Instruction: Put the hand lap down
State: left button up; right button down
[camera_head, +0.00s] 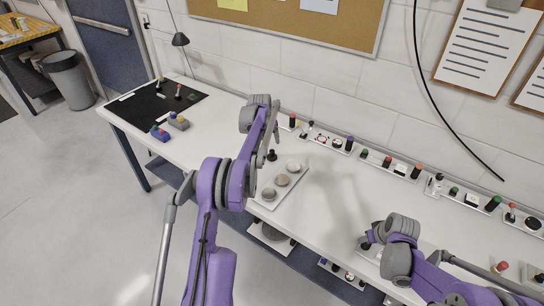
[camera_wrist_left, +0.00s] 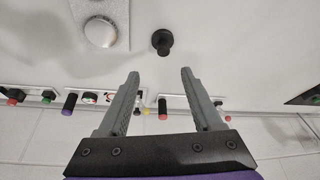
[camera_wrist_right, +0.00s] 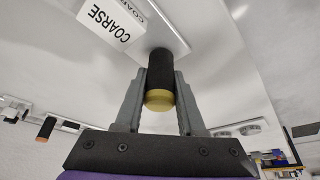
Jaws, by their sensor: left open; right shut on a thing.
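My right gripper (camera_wrist_right: 160,82) is shut on a black cylindrical handle (camera_wrist_right: 160,68) with a brass-coloured end. The handle meets a white plate (camera_wrist_right: 155,25) with a label (camera_wrist_right: 105,22) reading COARSE; I cannot tell whether they are one piece or only touching. In the head view my right gripper (camera_head: 369,240) is low over the front right of the bench. My left gripper (camera_wrist_left: 160,75) is open and empty. A small black knob (camera_wrist_left: 162,42) stands just beyond its fingertips, and also shows in the head view (camera_head: 272,155). I cannot tell which piece is the hand lap.
A pale tray (camera_head: 302,172) holding round discs (camera_head: 282,180) lies beside the black knob. Labelled strips with several small coloured items line the wall edge (camera_head: 388,163). A black mat (camera_head: 150,108) lies at the far left. The bench middle (camera_head: 345,190) is clear.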

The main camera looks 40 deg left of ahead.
aim_at(272, 150)
pick_arm(q)
jog(key=x, duration=1.2)
jog(key=shift+w+a+f, duration=0.1)
jog(key=shift+a+f, duration=0.15)
jog(key=shift+a, duration=0.1)
grip_shut()
